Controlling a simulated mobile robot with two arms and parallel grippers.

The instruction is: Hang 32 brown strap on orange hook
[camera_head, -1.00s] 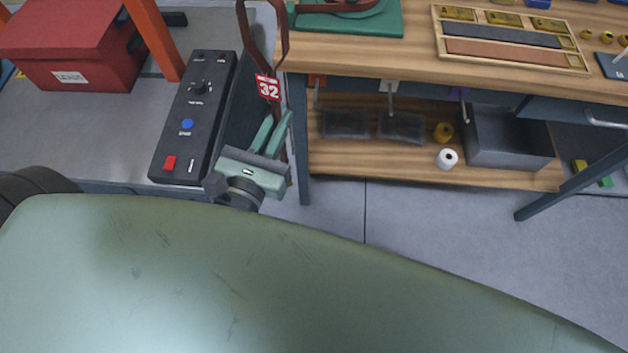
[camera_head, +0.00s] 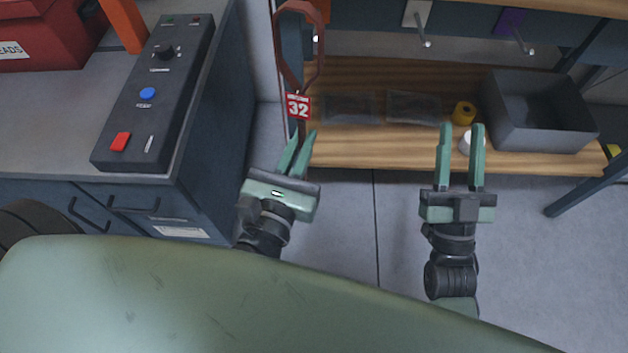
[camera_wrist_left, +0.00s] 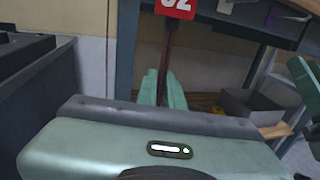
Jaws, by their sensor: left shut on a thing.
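The brown strap (camera_head: 279,50) stands up as a loop above my left gripper (camera_head: 300,143). Its red tag (camera_head: 298,106) reads 32. My left gripper is shut on the strap's lower end; in the left wrist view the strap (camera_wrist_left: 168,52) runs down between the fingers (camera_wrist_left: 163,88), below the tag (camera_wrist_left: 175,8). My right gripper (camera_head: 461,128) is open and empty, in front of the lower shelf. I cannot make out the orange hook clearly; a small bright hook tip (camera_head: 315,38) shows by the strap loop. A white-plate hook (camera_head: 418,15) and a purple-plate hook (camera_head: 510,20) hang under the bench.
A control box (camera_head: 160,90) with knob and buttons sits on the grey cabinet at left, beside a red box (camera_head: 45,30). The lower shelf (camera_head: 350,155) holds dark pads, a yellow roll (camera_head: 463,113), a white roll and a grey bin (camera_head: 535,125). The floor between the arms is clear.

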